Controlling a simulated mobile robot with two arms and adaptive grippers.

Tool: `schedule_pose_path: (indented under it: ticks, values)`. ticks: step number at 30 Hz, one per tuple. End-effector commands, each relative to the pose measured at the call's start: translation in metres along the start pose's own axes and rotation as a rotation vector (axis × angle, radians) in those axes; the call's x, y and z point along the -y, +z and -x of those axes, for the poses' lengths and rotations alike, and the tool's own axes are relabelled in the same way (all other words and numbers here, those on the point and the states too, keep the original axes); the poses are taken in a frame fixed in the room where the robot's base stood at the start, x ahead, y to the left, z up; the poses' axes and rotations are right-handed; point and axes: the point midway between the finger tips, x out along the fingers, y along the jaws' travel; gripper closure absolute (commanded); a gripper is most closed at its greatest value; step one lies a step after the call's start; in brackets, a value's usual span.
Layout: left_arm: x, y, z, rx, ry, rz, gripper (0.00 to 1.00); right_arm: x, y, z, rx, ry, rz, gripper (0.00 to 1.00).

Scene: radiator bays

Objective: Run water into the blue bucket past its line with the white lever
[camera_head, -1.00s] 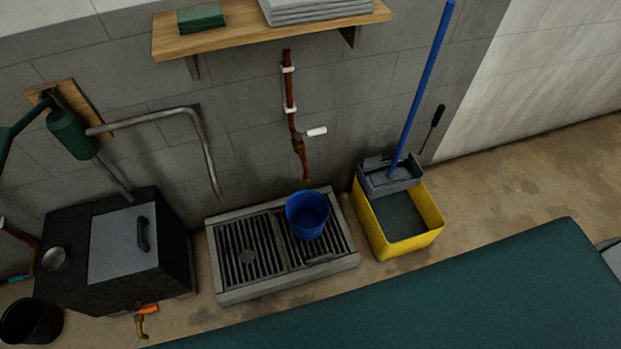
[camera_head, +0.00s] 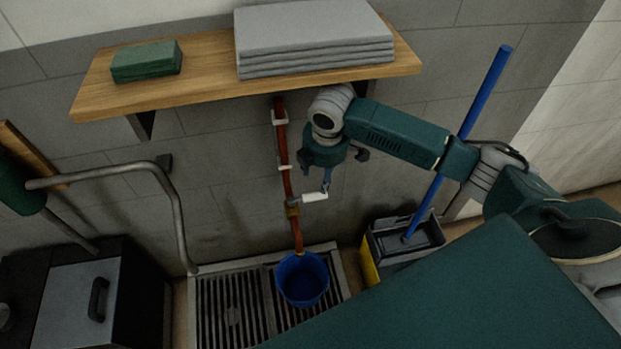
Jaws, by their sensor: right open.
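The blue bucket (camera_head: 302,279) stands upright on the right part of the floor grate (camera_head: 235,312), under the end of the copper-red pipe (camera_head: 286,180). I cannot make out its line or any water in it. The white lever (camera_head: 314,196) sticks out to the right from the brass valve (camera_head: 292,209) low on the pipe. My right gripper (camera_head: 327,184) points down just above the lever, with its fingers open. I cannot tell whether a finger touches the lever. My left gripper is not in view.
A wooden shelf (camera_head: 205,84) with folded grey cloths (camera_head: 312,42) and a green stack (camera_head: 146,61) overhangs the pipe. A bent metal pipe (camera_head: 178,205) is at left. The mop bucket (camera_head: 370,267) with a blue handle (camera_head: 485,92) stands at right, partly hidden by my body.

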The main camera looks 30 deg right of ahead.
Motion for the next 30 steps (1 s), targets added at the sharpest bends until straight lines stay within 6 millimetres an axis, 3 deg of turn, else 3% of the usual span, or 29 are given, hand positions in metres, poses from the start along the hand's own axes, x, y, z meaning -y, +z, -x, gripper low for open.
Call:
schedule_pose_path:
  ticks: [5, 12, 21, 30]
  values:
    - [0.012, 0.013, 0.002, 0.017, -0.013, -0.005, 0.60, 0.003, 0.001, -0.013, 0.006, -0.008, 0.011, 0.51]
    - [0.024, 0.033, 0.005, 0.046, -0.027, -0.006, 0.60, 0.002, 0.001, -0.059, 0.005, -0.006, 0.008, 0.51]
    - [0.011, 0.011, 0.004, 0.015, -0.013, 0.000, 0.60, 0.001, 0.001, -0.099, 0.004, -0.003, 0.008, 0.51]
    - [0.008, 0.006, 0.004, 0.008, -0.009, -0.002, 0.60, 0.001, 0.001, -0.104, 0.004, -0.002, 0.008, 0.51]
